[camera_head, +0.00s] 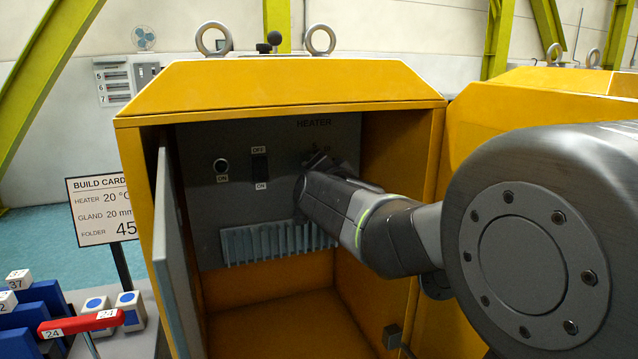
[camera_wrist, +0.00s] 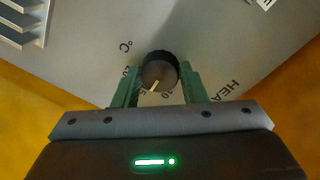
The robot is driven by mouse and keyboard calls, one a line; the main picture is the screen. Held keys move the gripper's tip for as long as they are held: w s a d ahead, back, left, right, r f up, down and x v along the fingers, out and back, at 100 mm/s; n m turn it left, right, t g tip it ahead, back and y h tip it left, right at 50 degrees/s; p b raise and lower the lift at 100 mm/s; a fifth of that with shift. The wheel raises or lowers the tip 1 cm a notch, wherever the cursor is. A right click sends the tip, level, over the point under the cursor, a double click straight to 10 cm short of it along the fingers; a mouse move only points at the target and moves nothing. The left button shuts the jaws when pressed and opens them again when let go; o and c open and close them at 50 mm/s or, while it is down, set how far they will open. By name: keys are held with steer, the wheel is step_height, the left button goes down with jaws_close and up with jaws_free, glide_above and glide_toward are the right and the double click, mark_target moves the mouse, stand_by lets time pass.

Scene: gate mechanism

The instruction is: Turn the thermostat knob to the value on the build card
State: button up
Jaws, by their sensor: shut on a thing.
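The thermostat knob (camera_wrist: 160,68) is round and black, with a white pointer line. In the wrist view its pointer faces down and slightly left, toward partly hidden dial marks. A "20" mark and "°C" are left of it. My gripper (camera_wrist: 159,84) has its green fingers on either side of the knob, shut on it. In the head view my gripper (camera_head: 312,175) is at the grey heater panel (camera_head: 205,238) and hides the knob. The build card (camera_head: 103,211) at left reads HEATER 20 °C, GLAND 20 mm, FOLDER 45.
The panel sits inside a yellow cabinet (camera_head: 280,82) with its grey door (camera_head: 172,255) open at left. An ON button (camera_head: 221,166) and an OFF/ON switch (camera_head: 260,168) are left of my gripper. A vent grille (camera_head: 275,242) is below.

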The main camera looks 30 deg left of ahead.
steer(key=shift+r+m+g+b, duration=0.15)
steer(key=shift+m+b, duration=0.55)
steer(key=shift+m, duration=1.6)
steer(key=shift+m+g+b, duration=0.25)
steer(key=shift+m+b, duration=0.4)
steer(key=shift+m, duration=1.65)
steer(key=o, duration=1)
steer(key=shift+d, duration=0.1)
steer(key=f+p+v, duration=0.1)
steer(key=p+v, duration=0.1)
steer(key=v, duration=1.1)
steer(key=shift+d+r, duration=0.35)
steer(key=shift+s, duration=0.1)
